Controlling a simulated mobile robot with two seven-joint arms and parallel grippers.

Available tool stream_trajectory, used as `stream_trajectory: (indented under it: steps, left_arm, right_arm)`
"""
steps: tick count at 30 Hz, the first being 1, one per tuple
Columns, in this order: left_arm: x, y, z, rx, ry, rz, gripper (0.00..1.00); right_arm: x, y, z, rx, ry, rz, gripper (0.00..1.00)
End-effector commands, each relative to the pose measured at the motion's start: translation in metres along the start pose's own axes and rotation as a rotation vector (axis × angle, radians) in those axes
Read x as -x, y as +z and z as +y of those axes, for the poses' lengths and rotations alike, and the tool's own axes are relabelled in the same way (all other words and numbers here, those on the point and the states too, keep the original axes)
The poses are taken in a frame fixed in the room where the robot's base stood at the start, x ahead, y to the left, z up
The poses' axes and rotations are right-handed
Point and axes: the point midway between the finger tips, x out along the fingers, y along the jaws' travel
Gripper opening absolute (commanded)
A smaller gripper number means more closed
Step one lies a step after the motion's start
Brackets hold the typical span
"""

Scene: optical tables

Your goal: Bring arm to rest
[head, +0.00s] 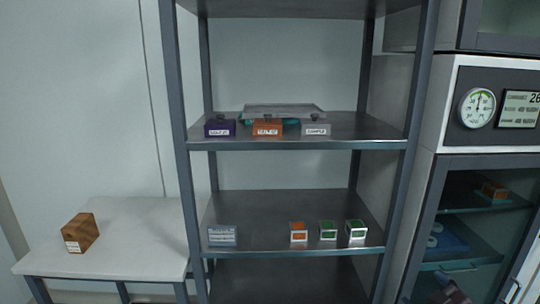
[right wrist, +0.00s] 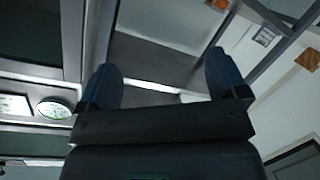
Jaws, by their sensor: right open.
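My right gripper (right wrist: 163,80) shows in the right wrist view with its two dark blue fingers spread apart and nothing between them. In the head view only a small dark part of my right gripper (head: 452,292) shows at the bottom right edge, in front of the glass-fronted cabinet (head: 430,215). It is apart from the items on the shelves. My left gripper is in neither view.
A metal rack (head: 180,100) stands in the middle. Its upper shelf holds a purple box (head: 220,128), an orange box (head: 267,128) and a grey box (head: 316,129). Several small boxes sit on the lower shelf.

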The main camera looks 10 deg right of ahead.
Motion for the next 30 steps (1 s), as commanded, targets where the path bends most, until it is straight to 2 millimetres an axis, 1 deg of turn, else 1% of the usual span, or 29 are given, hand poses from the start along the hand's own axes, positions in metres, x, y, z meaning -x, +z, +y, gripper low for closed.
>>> stream_trajectory:
  steps: [1,2,3,5,6,8,9,12,15,18,21,30]
  left_arm:
    - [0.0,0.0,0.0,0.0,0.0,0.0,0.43]
    - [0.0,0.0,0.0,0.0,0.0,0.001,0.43]
    - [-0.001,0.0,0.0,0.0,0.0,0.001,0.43]
    - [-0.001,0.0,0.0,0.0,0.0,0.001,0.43]
    - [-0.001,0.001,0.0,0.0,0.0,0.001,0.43]
    - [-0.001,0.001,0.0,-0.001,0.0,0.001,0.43]
    - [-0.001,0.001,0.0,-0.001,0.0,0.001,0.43]
    - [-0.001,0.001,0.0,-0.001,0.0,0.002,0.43]
    - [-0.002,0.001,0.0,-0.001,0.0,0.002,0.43]
    - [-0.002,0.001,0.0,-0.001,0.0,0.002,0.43]
    - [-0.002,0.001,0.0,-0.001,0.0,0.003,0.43]
    - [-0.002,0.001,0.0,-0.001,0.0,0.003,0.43]
  right_arm:
    - [0.009,0.015,-0.029,-0.044,-0.019,-0.024,0.91]
    - [0.015,0.022,-0.044,-0.065,-0.029,-0.037,0.91]
    - [0.022,0.03,-0.065,-0.095,-0.041,-0.055,0.91]
    - [0.034,0.042,-0.094,-0.144,-0.058,-0.084,0.91]
    - [0.042,0.049,-0.114,-0.178,-0.07,-0.104,0.91]
    - [0.056,0.057,-0.142,-0.234,-0.085,-0.135,0.91]
    - [0.065,0.062,-0.16,-0.274,-0.095,-0.155,0.91]
    - [0.086,0.071,-0.199,-0.367,-0.111,-0.204,0.91]
    - [0.105,0.079,-0.226,-0.439,-0.116,-0.25,0.91]
    - [0.122,0.088,-0.24,-0.481,-0.111,-0.29,0.91]
    - [0.131,0.095,-0.243,-0.485,-0.112,-0.311,0.91]
    - [0.133,0.098,-0.244,-0.483,-0.113,-0.316,0.91]
